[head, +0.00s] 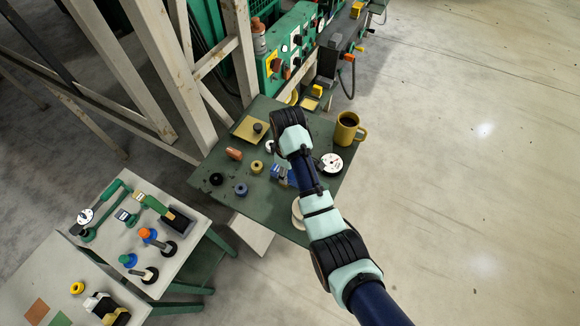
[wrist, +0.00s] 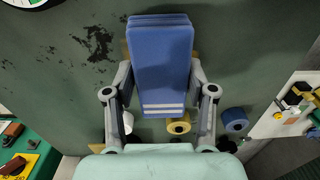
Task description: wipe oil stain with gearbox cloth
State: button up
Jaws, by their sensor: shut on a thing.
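The gearbox cloth (wrist: 160,60) is a folded blue pad with white stripes near one end. My gripper (wrist: 160,78) is shut on it, one finger along each long side. The oil stain (wrist: 97,44) is a patch of dark splotches on the green tabletop, left of the cloth in the wrist view and apart from it in the picture. In the head view a bit of the blue cloth (head: 279,172) shows beside my arm, which hides most of the gripper. I cannot make out the stain there. Whether the cloth touches the table is unclear.
The green table (head: 213,165) also holds a yellow mug (head: 347,129), a white-faced dial (head: 331,163), a yellow spool (head: 257,167), a blue spool (head: 240,189) and an orange piece (head: 234,154). A grey side table (head: 125,262) with tools stands at lower left.

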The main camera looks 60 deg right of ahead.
aim_at(281, 188)
jog(key=shift+a, duration=2.4)
